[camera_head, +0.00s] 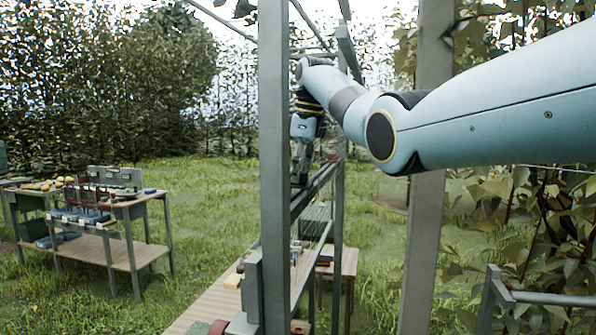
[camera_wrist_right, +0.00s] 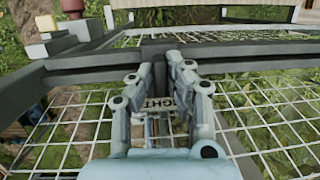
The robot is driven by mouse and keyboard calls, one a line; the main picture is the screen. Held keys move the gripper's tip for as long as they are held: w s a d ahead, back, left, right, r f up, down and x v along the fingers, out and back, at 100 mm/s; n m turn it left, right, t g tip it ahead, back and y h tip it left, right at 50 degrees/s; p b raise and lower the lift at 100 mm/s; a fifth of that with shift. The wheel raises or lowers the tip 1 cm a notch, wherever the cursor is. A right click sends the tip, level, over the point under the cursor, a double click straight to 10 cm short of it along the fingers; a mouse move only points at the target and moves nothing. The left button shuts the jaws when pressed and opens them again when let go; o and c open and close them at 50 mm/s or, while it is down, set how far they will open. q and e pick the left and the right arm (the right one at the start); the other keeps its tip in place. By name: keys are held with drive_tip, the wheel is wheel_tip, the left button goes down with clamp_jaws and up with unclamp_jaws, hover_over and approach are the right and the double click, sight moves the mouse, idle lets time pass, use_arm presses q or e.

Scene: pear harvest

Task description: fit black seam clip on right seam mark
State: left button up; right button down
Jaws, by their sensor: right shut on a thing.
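My right gripper (camera_head: 300,178) points down at a dark rail, partly hidden behind a grey post in the head view. In the right wrist view its two fingers (camera_wrist_right: 162,58) are closed on a black piece, the seam clip (camera_wrist_right: 155,50), at the dark rail (camera_wrist_right: 235,58). Whether the clip is seated on the rail or only touching it, I cannot tell. My left gripper is not in view.
Wire mesh (camera_wrist_right: 265,115) spreads below the rail. A grey upright post (camera_head: 274,150) stands close in front of my right gripper. A wooden bench (camera_head: 215,300) lies below, and a table with fruit and tools (camera_head: 130,205) stands at the left on grass.

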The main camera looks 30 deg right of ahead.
drive_tip(key=shift+x, duration=0.8)
idle(0.5)
drive_tip(key=c, duration=1.2)
unclamp_jaws()
drive_tip(key=shift+s, duration=0.15)
drive_tip(key=shift+r, duration=0.15)
drive_tip(key=v, duration=0.7)
drive_tip(key=shift+s, duration=0.1)
